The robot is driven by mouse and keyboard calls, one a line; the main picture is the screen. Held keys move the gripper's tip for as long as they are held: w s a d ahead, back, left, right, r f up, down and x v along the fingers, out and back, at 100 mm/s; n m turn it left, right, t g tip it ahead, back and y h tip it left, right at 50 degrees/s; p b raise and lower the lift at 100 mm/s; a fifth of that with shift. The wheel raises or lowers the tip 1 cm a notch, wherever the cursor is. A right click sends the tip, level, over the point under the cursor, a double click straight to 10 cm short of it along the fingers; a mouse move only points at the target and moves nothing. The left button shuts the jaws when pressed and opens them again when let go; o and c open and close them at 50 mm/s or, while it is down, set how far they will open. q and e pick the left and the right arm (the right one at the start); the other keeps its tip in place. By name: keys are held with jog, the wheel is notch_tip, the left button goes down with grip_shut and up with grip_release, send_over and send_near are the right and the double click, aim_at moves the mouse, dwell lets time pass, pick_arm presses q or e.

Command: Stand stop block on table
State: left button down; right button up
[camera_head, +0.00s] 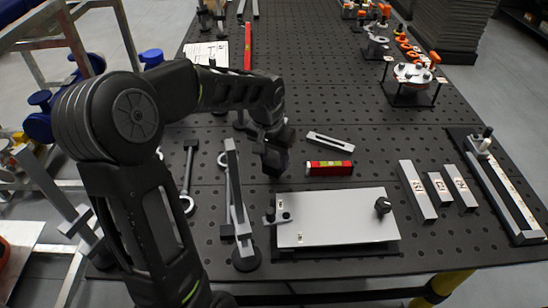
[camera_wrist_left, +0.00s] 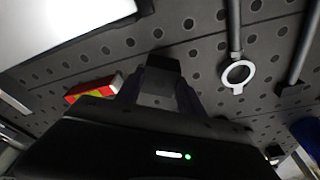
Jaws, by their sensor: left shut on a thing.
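My left gripper (camera_head: 273,163) hangs down over the perforated black table (camera_head: 340,102), just left of the red spirit level. In the left wrist view my left gripper (camera_wrist_left: 158,95) is shut on a small dark block (camera_wrist_left: 163,64), which I take to be the stop block. The block sticks out a little past the fingertips. In the head view it is hard to tell from the dark fingers. Whether its lower end touches the table cannot be told. My right gripper is in neither view.
A red level (camera_head: 329,168) and a slotted strip (camera_head: 330,142) lie right of the gripper. A pale plate (camera_head: 335,218) lies in front. Metal bars (camera_head: 417,192) and a long black fixture (camera_head: 503,190) are at right. A clamp (camera_head: 236,195) stands at left.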

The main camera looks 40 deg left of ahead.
pick_arm(q)
jog(key=shift+f+b, duration=1.15)
jog(key=shift+f, duration=0.2)
jog(key=c, duration=0.6)
grip_release()
jog(key=shift+c, duration=0.2)
jog(key=shift+o, duration=0.4)
jog(key=shift+o, duration=0.8)
jog(key=shift+r, duration=0.15)
jog(key=shift+s+r+p, duration=0.15)
jog(key=shift+r+p, duration=0.3)
jog(key=shift+r, duration=0.25)
jog(key=shift+s+r+p, duration=0.15)
jog(key=shift+r+p, duration=0.3)
jog(key=shift+r, duration=0.2)
